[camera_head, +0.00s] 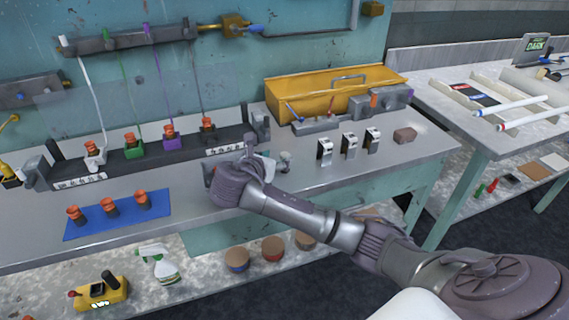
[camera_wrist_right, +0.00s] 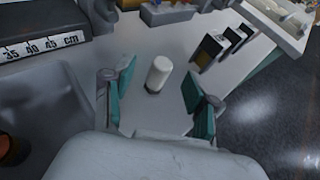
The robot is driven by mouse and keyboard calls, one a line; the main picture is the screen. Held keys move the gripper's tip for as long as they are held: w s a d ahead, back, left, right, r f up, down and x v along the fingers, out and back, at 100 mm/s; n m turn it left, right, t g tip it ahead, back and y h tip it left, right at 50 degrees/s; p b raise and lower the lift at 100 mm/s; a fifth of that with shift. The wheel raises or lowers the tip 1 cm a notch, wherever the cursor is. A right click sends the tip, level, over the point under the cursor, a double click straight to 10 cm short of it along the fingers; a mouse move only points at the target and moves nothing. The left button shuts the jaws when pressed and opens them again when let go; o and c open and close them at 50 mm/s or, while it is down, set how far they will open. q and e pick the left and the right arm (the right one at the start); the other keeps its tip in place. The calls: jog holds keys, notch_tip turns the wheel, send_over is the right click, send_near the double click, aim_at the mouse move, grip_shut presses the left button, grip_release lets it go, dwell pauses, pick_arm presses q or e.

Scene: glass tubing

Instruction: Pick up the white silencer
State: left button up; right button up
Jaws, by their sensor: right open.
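The white silencer (camera_wrist_right: 158,74) is a small white cylinder with a rounded top. It stands upright on the grey bench in the right wrist view. My right gripper (camera_wrist_right: 158,92) is open, with its two teal-lined fingers apart to the left and right of the silencer in that view. The silencer shows in the gap between them, with space on both sides, and nothing is held. In the head view my right gripper (camera_head: 250,172) is low over the bench, and its wrist hides part of that area. My left gripper is not in view.
A dark rack with a ruler strip (camera_wrist_right: 42,46) is to the left. A yellow toolbox (camera_head: 325,96) stands behind. A blue mat (camera_head: 118,224) holds orange-topped parts. The bench around the silencer is clear.

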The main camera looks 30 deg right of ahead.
aim_at(283, 157)
jog(key=shift+s+f+x, duration=0.1)
jog(key=shift+x, duration=1.25)
jog(key=shift+s+f+x, duration=0.15)
jog(key=shift+x, duration=1.2)
jog(key=c, duration=1.1)
jog(key=shift+o, duration=0.2)
jog(key=shift+r, duration=0.1)
